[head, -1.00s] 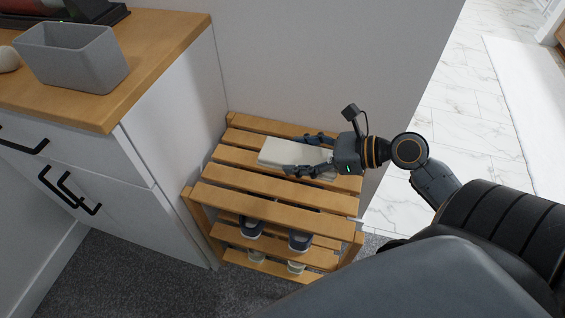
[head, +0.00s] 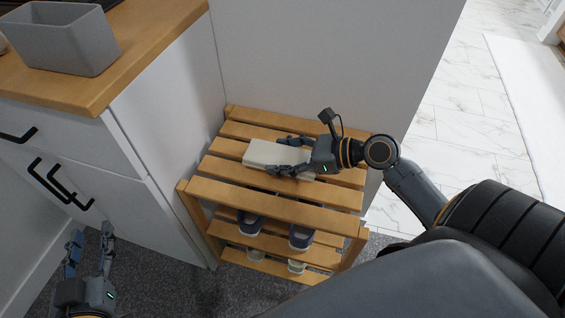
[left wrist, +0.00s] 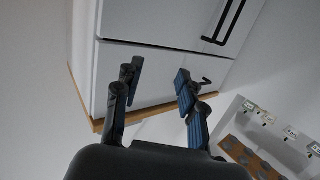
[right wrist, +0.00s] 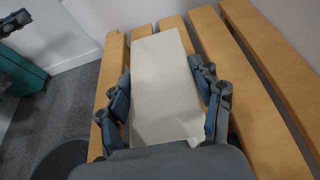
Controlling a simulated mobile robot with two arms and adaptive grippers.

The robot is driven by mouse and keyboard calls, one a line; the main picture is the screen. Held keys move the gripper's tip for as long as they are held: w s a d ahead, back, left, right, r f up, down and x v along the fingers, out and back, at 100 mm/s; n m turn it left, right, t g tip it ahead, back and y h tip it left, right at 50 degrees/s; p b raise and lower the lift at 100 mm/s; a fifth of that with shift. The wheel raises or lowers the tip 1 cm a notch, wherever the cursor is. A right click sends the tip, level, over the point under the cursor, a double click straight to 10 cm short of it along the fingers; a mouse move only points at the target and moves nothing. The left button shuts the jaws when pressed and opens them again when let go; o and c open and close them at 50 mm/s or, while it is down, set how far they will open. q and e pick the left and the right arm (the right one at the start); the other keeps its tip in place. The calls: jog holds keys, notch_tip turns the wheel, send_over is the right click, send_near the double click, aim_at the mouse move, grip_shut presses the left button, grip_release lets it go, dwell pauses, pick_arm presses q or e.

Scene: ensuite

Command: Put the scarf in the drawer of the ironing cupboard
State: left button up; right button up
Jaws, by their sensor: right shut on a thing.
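The scarf (head: 262,153) is a folded cream-white rectangle at the top of the slatted wooden rack. My right gripper (head: 282,155) is shut on it, one finger along each long side. In the right wrist view the scarf (right wrist: 163,85) lies between both fingers, above the slats. The ironing cupboard (head: 160,130) is white with a wooden top and black handles; its upper drawer (head: 60,130) is closed. My left gripper (head: 90,252) is low in front of the cupboard, empty with fingers apart. In the left wrist view the cupboard front (left wrist: 165,70) is beyond its fingers.
The wooden rack (head: 290,208) stands right of the cupboard, with shoes (head: 250,222) on lower shelves. A grey bin (head: 65,40) sits on the cupboard top. Grey carpet (head: 170,285) is clear in front.

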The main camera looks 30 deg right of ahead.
notch_tip(320, 180, down, 2)
jog(key=shift+f+b, duration=0.1)
jog(key=shift+b, duration=0.5)
pick_arm(q)
notch_tip(320, 180, up, 7)
jog(key=d+t+h, duration=0.1)
jog(key=t, duration=0.3)
jog(key=shift+w+f, duration=0.1)
jog(key=shift+f, duration=0.15)
pick_arm(e)
jog(key=o, duration=1.2)
jog(key=shift+f, duration=0.1)
